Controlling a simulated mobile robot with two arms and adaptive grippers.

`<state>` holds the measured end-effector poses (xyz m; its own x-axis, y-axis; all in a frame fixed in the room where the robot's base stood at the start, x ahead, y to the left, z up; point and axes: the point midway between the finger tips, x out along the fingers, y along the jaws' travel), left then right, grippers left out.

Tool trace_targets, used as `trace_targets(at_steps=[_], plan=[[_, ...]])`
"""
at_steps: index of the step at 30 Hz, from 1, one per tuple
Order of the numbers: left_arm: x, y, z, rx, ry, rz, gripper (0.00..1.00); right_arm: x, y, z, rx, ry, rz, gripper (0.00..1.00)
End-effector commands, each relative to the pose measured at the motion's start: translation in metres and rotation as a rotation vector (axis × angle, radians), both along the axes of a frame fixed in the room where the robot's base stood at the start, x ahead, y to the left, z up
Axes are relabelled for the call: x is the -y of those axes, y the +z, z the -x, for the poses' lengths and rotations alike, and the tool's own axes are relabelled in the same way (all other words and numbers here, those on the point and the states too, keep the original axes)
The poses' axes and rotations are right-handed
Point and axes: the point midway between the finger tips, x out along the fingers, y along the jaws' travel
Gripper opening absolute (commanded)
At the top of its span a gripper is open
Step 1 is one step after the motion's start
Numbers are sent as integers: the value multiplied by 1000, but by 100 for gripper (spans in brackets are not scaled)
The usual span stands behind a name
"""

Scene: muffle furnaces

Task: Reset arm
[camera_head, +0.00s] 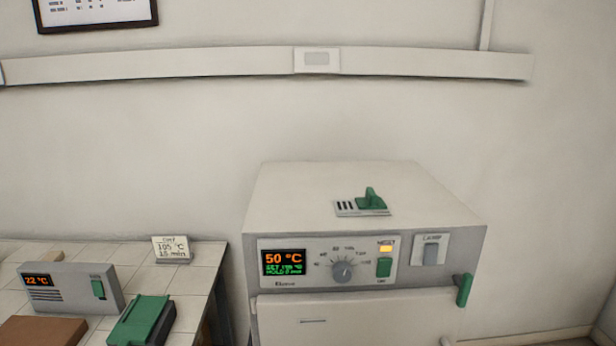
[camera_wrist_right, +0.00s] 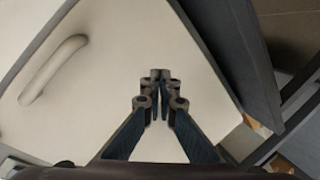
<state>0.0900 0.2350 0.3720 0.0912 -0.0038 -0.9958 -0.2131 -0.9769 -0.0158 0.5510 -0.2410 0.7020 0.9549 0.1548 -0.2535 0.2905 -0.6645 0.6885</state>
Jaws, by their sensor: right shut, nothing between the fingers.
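My right gripper (camera_wrist_right: 160,108) shows in the right wrist view with its two fingers together and nothing between them. It is in front of a pale panel (camera_wrist_right: 115,65) that carries a curved metal handle (camera_wrist_right: 52,68) at the left; I cannot tell whether it touches the panel. Neither arm shows in the head view, and my left gripper is in no view. The muffle furnace (camera_head: 350,200) stands at the centre right of the head view. Its display (camera_head: 283,262) reads 50 °C, an orange lamp (camera_head: 386,248) is lit, and its door (camera_head: 350,315) looks shut.
A tiled table (camera_head: 200,275) stands left of the furnace. It bears a grey device (camera_head: 72,288) reading 22 °C, a green-topped box (camera_head: 142,320), a brown block (camera_head: 42,330) and a small card (camera_head: 171,249). Dark beams (camera_wrist_right: 235,60) run along the panel's right side in the wrist view.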

Motion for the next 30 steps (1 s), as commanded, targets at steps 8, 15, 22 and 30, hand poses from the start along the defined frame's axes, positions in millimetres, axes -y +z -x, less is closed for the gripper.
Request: trace_targets(at_steps=[8, 15, 22, 30], plan=[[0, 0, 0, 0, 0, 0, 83, 6, -175, 130, -475, -196, -170, 0], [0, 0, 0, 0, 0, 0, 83, 2, -278, 282, -855, -387, -262, 0], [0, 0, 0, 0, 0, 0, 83, -3, -322, 413, -1130, -544, -300, 0], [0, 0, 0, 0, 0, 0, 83, -6, -330, 461, -1226, -605, -306, 0]])
